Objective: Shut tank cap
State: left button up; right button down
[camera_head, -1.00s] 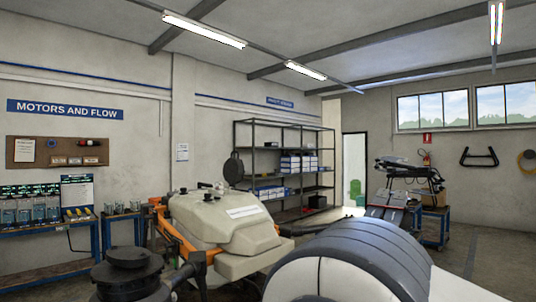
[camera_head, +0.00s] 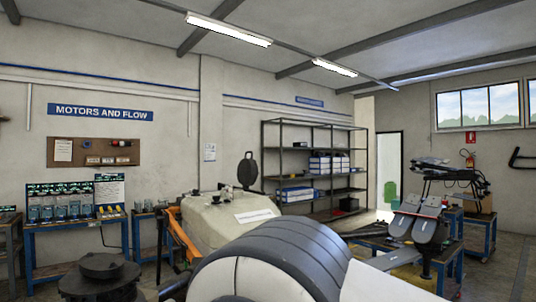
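The beige tank (camera_head: 200,225) sits in an orange frame (camera_head: 172,232) left of the middle in the head view. A dark round cap (camera_head: 247,171) stands upright, apparently open, at the tank's top right. Small dark fittings (camera_head: 222,188) sit on the tank's top, left of the cap. The cap's opening cannot be made out. The lower right of the tank is hidden behind a large dark ribbed and white form in the foreground. Neither gripper shows.
A black stacked disc (camera_head: 100,268) is close at the lower left. A workbench (camera_head: 75,224) with bottles stands along the left wall. A metal shelf (camera_head: 310,165) holds boxes at the back. A blue-legged bench (camera_head: 458,262) with grey parts stands at the right.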

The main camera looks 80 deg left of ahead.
aim_at(247, 173)
jog(key=i, duration=2.4)
jog(key=u, duration=3.95)
jog(key=i, duration=0.2)
jog(key=z, duration=0.25)
